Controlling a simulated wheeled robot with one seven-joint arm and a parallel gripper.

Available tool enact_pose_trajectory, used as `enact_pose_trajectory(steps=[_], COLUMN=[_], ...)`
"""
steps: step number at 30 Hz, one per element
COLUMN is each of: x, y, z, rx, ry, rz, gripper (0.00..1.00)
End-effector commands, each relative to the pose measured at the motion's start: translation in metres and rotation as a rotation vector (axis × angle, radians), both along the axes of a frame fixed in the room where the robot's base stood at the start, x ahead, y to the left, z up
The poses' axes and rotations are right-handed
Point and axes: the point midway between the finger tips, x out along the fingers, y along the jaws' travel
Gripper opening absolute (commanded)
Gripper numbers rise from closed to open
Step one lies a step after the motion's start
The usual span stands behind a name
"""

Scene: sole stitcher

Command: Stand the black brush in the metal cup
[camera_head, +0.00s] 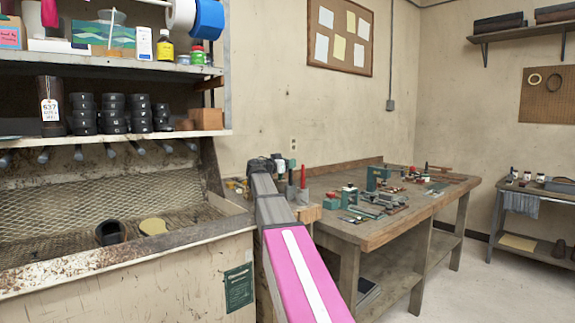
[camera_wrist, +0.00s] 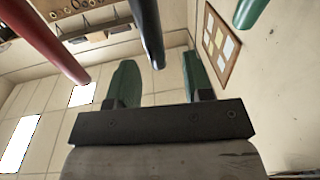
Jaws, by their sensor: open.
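My gripper (camera_wrist: 162,78) is open, with two green fingers apart and nothing clamped between them. In the wrist view a slim black rod (camera_wrist: 149,30), perhaps the black brush or its handle, comes down from the top edge above the gap between the fingers. I cannot tell its distance from the fingers. In the head view my arm reaches to the near left end of the workbench, where the gripper (camera_head: 265,166) shows small and partly hidden. A dark upright thing (camera_head: 291,172) stands just right of it.
A red rod (camera_wrist: 45,40) and a green rod (camera_wrist: 249,10) flank the black one in the wrist view. A red-handled tool (camera_head: 303,178) stands at the workbench (camera_head: 385,232) end. Small green fixtures (camera_head: 349,197) lie right of it.

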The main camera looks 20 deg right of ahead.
Motion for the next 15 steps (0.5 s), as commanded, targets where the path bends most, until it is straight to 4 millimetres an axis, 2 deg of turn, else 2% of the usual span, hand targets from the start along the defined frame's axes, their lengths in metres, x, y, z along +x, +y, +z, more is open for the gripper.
enact_pose_trajectory(steps=[5, 15], x=[-0.006, -0.032], y=[0.010, 0.066], z=[-0.001, -0.003], rx=[0.000, 0.000], ry=[0.000, -0.001], rz=[0.000, 0.001], gripper=[0.46, 0.46])
